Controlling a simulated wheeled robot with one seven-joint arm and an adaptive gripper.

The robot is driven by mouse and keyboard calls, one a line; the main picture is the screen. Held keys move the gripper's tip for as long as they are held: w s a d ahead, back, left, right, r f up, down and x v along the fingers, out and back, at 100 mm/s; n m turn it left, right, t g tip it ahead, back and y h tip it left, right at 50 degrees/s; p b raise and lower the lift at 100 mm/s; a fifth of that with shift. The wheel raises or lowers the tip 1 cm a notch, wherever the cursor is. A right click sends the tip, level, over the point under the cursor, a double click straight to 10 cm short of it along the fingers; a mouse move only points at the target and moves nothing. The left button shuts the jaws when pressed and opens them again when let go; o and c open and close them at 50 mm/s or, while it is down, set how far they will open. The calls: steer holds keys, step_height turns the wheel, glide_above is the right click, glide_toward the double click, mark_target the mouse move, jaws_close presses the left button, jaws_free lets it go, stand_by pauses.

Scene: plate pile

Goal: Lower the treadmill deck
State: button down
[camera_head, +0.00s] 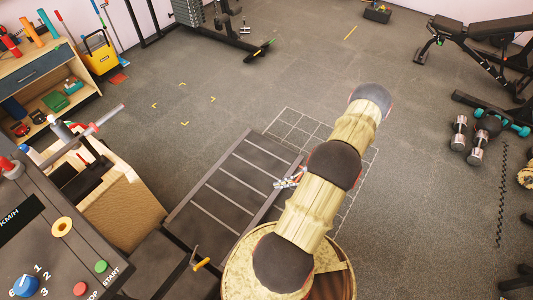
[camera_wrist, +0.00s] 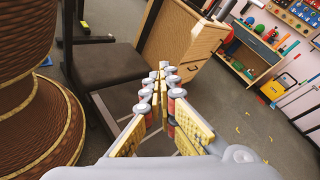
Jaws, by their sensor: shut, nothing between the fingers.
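The treadmill deck (camera_head: 232,193) is a dark panel with pale cross lines, at lower middle in the head view. I cannot tell how far it is tilted. The grey console (camera_head: 45,235) with a KM/H display, a blue knob and red and green buttons is at lower left. A yellow-tipped lever (camera_head: 200,263) stands near the deck's near end. My gripper (camera_head: 287,181) is over the deck's right edge, partly hidden by my arm. In the wrist view my gripper (camera_wrist: 162,72) is shut and empty, with dark treadmill parts (camera_wrist: 105,66) beyond it.
A wooden box (camera_head: 125,205) stands left of the deck, and it also shows in the wrist view (camera_wrist: 185,42). A shelf (camera_head: 45,72) is at far left. Dumbbells (camera_head: 478,142) and a bench (camera_head: 480,35) are at right. The floor behind the deck is mostly clear.

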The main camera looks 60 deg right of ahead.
steer(key=d+f+m+t+h, duration=0.2)
steer(key=d+f+t+h, duration=0.1)
steer(key=d+f+t, duration=0.1)
steer(key=d+r+n+t+h, duration=0.25)
steer(key=d+r, duration=0.25)
steer(key=d, duration=0.4)
steer(key=w+a+r+b, duration=0.2)
steer(key=w+a, duration=0.2)
steer(key=w, duration=0.7)
steer(key=shift+a+r+h, duration=0.15)
steer(key=shift+r+h, duration=0.25)
steer(key=shift+h, duration=0.05)
steer(key=shift+f+t+b, duration=0.1)
steer(key=shift+t+b, duration=0.15)
steer(key=shift+b, duration=0.1)
